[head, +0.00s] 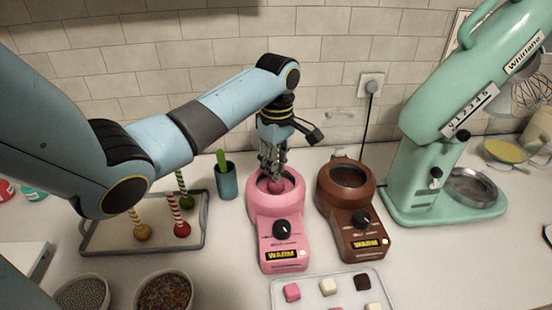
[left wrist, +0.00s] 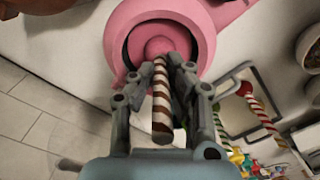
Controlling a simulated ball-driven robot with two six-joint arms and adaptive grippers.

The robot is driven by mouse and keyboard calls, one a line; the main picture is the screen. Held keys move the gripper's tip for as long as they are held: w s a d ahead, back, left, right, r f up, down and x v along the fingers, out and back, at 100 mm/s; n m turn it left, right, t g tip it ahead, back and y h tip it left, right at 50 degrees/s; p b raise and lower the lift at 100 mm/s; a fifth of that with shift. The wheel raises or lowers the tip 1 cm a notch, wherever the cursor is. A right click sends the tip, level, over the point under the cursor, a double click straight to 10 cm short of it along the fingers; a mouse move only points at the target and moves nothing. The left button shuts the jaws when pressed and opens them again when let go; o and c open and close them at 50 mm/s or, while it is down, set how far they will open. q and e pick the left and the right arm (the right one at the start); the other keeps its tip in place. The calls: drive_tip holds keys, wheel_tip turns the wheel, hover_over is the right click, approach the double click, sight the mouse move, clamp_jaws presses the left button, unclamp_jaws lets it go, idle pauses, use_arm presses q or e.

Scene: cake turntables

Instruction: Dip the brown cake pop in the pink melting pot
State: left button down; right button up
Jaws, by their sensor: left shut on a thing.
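The pink melting pot (head: 281,223) stands on the counter, its round well facing up; its rim also shows in the left wrist view (left wrist: 118,47). My left gripper (head: 272,172) points down over the well. In the left wrist view its fingers (left wrist: 160,85) are shut on a brown-and-white striped stick (left wrist: 162,100), taken as the brown cake pop's. The ball on its end (left wrist: 158,47) is inside the well and looks pink; no brown surface shows on it. How deep it sits is hard to tell. My right gripper is not in view.
A brown melting pot (head: 353,222) stands close right of the pink one. A tray (head: 100,238) with yellow, red and green pops on striped sticks is left, beside a teal cup (head: 227,182). Sprinkle bowls (head: 163,293), a cube tray (head: 330,285) and a mint mixer (head: 425,140) stand around.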

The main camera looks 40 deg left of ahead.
use_arm(q)
drive_tip(key=shift+r, duration=1.5)
